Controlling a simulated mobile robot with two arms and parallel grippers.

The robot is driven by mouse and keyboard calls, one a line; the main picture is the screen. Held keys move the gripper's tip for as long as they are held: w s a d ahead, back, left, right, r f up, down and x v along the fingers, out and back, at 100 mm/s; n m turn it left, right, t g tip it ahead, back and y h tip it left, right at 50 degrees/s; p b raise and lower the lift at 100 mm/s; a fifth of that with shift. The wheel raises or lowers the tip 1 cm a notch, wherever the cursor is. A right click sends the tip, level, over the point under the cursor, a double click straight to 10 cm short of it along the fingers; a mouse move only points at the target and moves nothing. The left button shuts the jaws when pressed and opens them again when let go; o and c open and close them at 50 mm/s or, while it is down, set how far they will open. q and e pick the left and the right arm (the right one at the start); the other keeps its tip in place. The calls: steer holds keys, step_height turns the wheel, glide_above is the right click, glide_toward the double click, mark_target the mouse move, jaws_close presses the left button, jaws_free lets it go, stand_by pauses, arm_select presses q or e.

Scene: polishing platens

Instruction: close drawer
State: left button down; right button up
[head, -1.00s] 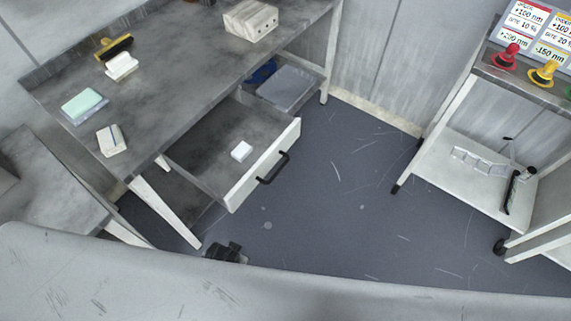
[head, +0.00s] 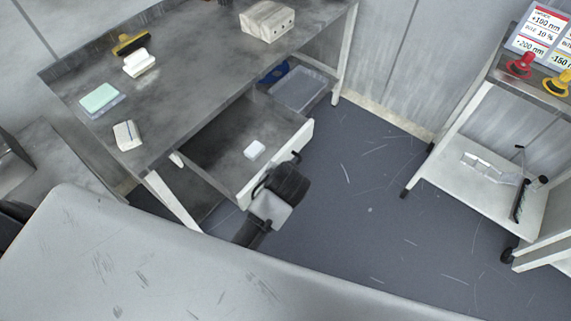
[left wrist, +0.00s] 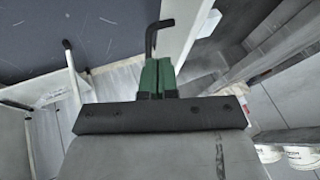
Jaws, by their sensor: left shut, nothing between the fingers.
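The drawer (head: 222,143) under the grey workbench stands pulled open, with a small white block (head: 254,150) inside. Its pale front panel (head: 305,135) carries a black bar handle (head: 296,157), partly covered by my left gripper (head: 283,181), which is just in front of it. In the left wrist view, the green fingers (left wrist: 155,65) are shut and empty. The bent black handle (left wrist: 151,35) shows just beyond the fingertips, beside the pale drawer front (left wrist: 184,30). I cannot tell whether the fingers touch the handle. My right gripper is not in view.
The workbench (head: 190,75) holds a brush, sponges and a pale block (head: 267,20). A blue-grey bin (head: 300,90) sits beside the drawer under the bench. A white cart (head: 480,200) stands at the right. The floor (head: 370,190) between them is clear.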

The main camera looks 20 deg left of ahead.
mark_target(280, 163)
arm_select(q)
steer(key=shift+t+y, duration=0.3)
steer(key=shift+t, duration=0.1)
steer(key=w+f, duration=0.2)
steer(key=w+a+f, duration=0.1)
steer(key=w+f, duration=0.1)
steer(key=w, duration=0.1)
steer(key=w+f+b, duration=0.1)
steer(key=w+f, duration=0.1)
steer(key=w, duration=0.1)
steer(key=shift+a+f, duration=0.25)
steer(key=shift+w+a, duration=0.15)
steer(key=shift+a, duration=0.4)
steer(key=w+a, duration=0.1)
steer(key=a, duration=0.1)
steer(key=w+a+p, duration=0.1)
steer(key=a, duration=0.2)
steer(key=w+a+p, duration=0.1)
steer(key=a, duration=0.2)
steer(key=shift+a+r, duration=0.15)
steer(key=w+a, duration=0.1)
steer(key=a, duration=0.2)
steer(key=w+a, duration=0.1)
steer(key=a, duration=0.3)
steer(key=w+a, duration=0.2)
steer(key=a, duration=0.2)
steer(key=shift+a, duration=0.1)
